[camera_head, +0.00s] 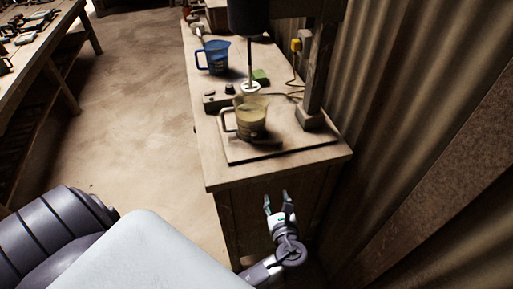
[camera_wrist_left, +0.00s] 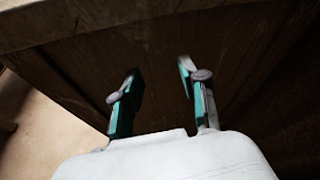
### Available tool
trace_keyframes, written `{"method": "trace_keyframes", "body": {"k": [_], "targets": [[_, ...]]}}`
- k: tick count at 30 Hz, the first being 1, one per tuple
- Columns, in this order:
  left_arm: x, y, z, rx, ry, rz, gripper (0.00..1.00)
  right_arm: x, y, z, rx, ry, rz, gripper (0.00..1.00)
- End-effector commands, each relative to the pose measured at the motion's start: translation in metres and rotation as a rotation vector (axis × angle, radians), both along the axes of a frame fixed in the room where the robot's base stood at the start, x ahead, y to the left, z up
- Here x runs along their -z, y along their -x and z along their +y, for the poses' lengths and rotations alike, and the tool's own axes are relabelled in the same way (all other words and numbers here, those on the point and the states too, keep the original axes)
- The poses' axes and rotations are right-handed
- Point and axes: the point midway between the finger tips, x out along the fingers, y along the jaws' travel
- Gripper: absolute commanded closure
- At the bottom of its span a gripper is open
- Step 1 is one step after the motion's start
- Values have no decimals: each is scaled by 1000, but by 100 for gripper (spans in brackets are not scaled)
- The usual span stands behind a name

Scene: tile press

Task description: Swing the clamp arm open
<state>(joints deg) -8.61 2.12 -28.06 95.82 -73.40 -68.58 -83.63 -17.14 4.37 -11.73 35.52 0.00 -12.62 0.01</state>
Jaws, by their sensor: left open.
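I cannot make out a clamp arm in either view. A stand with a dark head (camera_head: 249,17) and a thin vertical shaft (camera_head: 250,65) rises over the cabinet top; the shaft ends in a white disc above a jug of yellowish contents (camera_head: 252,116). My left gripper (camera_head: 276,203) is open and empty, in front of the cabinet's near end and below its top edge. In the left wrist view its two fingers (camera_wrist_left: 157,95) stand apart with nothing between them, facing the dark wooden cabinet side (camera_wrist_left: 165,55). My right gripper is not in view.
The jug stands on a board (camera_head: 290,146) on the wooden cabinet (camera_head: 205,160). A blue jug (camera_head: 217,57), a small control box (camera_head: 218,101) and a green block (camera_head: 261,76) are farther back. A corrugated wall (camera_head: 400,80) closes the right side. Open floor (camera_head: 130,100) lies left.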

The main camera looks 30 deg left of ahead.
Motion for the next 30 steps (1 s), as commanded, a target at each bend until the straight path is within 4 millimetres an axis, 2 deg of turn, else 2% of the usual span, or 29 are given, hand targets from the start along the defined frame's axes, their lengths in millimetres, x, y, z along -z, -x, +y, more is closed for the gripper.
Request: {"method": "trace_keyframes", "body": {"k": [1, 3, 6, 9, 14, 24, 30], "targets": [[-33, -2, 2, -19, -102, -40, 57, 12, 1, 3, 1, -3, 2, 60], [-75, 2, 6, -58, -218, -70, 57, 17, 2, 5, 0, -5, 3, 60], [-112, 11, 11, -110, -315, -91, 57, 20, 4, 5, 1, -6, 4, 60], [-129, 14, 16, -138, -356, -98, 57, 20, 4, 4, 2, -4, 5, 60], [-133, 2, 32, -141, -366, -97, 57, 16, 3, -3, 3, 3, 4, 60], [-133, -44, 87, -139, -365, -97, 57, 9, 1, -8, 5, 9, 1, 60], [-131, -64, 110, -139, -362, -95, 57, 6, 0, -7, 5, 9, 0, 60]]}}
